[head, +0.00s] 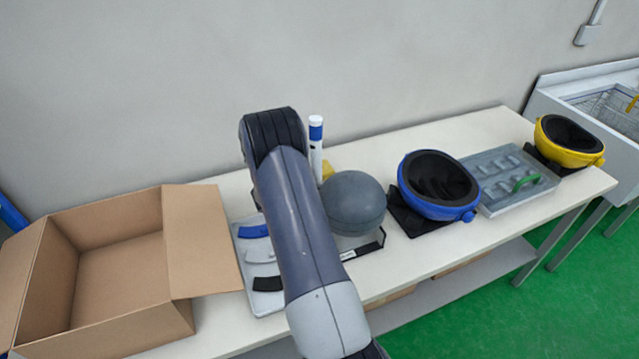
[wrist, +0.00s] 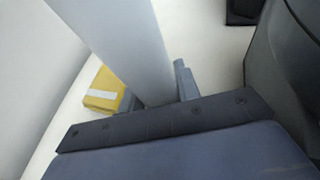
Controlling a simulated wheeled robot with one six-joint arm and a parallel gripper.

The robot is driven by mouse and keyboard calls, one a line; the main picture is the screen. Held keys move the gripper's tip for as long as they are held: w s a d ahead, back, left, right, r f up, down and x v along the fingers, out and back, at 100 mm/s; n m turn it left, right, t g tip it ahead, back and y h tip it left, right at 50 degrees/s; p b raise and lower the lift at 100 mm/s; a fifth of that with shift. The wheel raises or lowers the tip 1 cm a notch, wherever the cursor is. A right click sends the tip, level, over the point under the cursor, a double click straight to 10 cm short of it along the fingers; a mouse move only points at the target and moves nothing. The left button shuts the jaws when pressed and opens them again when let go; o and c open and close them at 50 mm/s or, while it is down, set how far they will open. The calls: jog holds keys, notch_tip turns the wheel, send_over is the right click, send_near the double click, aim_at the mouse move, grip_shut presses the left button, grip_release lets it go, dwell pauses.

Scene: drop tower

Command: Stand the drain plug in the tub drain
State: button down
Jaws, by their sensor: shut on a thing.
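My gripper (wrist: 156,96) shows in the wrist view, shut on a pale, smooth upright rod. In the head view my arm hides the gripper. A white rod with a blue band (head: 316,145) stands up just right of my arm there and appears to be the held thing. Its lower end is hidden, so I cannot tell whether it touches the table. I cannot make out whether this rod is the drain plug. No tub drain can be made out; a white basin (head: 570,92) with a wire rack stands at the far right, partly cut off.
A dark grey ball (head: 354,203) sits right of my arm. A yellow block (wrist: 104,90) lies beside the rod. An open cardboard box (head: 200,240) is at left.

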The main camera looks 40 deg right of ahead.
jog(key=shift+f, duration=0.2)
jog(key=c, duration=1)
grip_release()
jog(key=shift+c, duration=0.2)
jog(key=shift+r, duration=0.2)
